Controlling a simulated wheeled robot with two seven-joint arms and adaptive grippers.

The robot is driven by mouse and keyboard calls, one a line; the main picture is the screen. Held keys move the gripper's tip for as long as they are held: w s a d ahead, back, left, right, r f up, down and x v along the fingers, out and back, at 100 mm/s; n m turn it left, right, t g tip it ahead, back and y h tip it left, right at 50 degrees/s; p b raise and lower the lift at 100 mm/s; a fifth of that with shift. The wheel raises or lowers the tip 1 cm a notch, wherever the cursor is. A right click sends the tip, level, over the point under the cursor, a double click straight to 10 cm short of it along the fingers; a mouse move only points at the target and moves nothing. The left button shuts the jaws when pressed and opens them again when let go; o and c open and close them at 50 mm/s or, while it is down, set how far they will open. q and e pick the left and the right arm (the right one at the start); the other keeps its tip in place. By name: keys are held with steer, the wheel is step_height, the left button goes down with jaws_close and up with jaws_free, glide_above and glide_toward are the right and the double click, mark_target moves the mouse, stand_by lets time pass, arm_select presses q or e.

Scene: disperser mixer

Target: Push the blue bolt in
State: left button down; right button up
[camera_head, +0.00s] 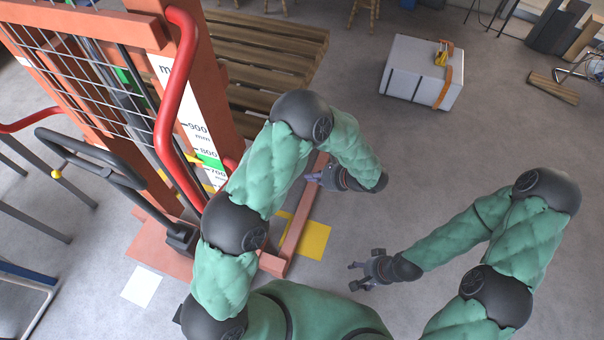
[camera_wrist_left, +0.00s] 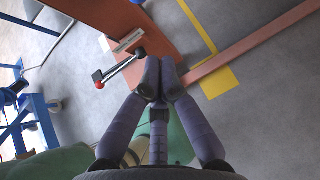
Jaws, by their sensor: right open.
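My left gripper (camera_head: 312,178) is beside the orange lifting frame, partly hidden by my own left forearm in the head view. In the left wrist view the two fingertips of my left gripper (camera_wrist_left: 159,78) are together, with nothing visible between them. A lever (camera_wrist_left: 120,68) with a red ball end and a dark far end lies just beyond the fingertips, to their left. I cannot tell whether they touch it. My right gripper (camera_head: 357,276) is open and empty above the bare floor. I cannot make out a blue bolt for certain in either view.
The orange frame (camera_head: 211,85) with red handle and height scale stands at left. An orange floor beam (camera_head: 299,222) crosses a yellow floor marking (camera_head: 315,240). A wooden pallet (camera_head: 262,55) and a white box (camera_head: 422,70) are farther back. Floor on the right is mostly clear.

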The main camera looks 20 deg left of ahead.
arm_select(q)
steer(key=shift+v, duration=2)
steer(key=shift+d+f, duration=0.1)
steer(key=shift+f, duration=0.05)
